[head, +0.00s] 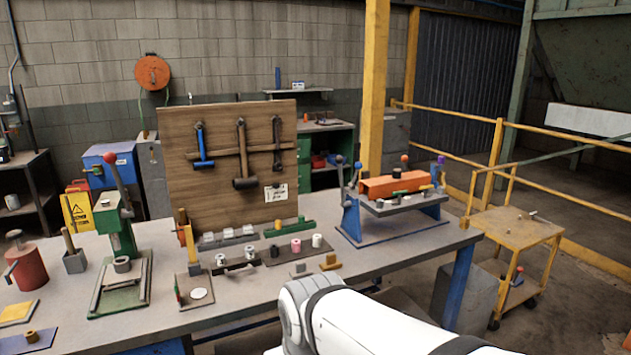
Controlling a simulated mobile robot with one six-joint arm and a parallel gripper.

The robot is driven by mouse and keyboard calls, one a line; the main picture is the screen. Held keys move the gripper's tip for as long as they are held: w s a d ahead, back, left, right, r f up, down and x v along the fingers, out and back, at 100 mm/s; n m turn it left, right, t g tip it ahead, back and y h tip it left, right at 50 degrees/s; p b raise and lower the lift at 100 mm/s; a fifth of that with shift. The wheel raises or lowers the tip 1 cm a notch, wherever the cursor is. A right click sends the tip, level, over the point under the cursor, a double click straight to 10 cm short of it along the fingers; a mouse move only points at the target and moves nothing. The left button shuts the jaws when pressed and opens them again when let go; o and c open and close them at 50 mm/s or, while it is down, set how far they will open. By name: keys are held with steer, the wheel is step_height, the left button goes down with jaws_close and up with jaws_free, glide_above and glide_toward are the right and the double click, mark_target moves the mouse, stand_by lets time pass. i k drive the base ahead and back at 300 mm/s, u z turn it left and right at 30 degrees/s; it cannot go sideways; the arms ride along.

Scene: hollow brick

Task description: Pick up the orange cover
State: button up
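A long orange cover (393,185) lies at the right part of the workbench, on a blue-framed fixture (349,216) with a grey top plate. Small parts stand along and in front of the cover, and a dark knob shows just above it. My white arm fills the bottom middle of the head view, in front of the bench. My gripper is out of the picture, so its place relative to the cover does not show.
The grey workbench (240,285) holds a green press (118,235), several small parts in rows and a wooden tool board (230,150) with hammers. A yellow cart (516,228) and yellow railing stand to the right. A yellow post (373,80) rises behind the fixture.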

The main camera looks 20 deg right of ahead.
mark_target(379, 187)
steer(key=k, duration=1.25)
steer(key=z, duration=0.75)
steer(key=i, duration=0.9)
steer(key=z, duration=0.75)
steer(key=i, duration=1.5)
steer(key=u, duration=0.75)
steer(key=i, duration=0.95)
steer(key=u, duration=0.65)
steer(key=k, duration=0.9)
steer(key=u, duration=0.25)
steer(key=i, duration=0.35)
steer(key=z, duration=0.15)
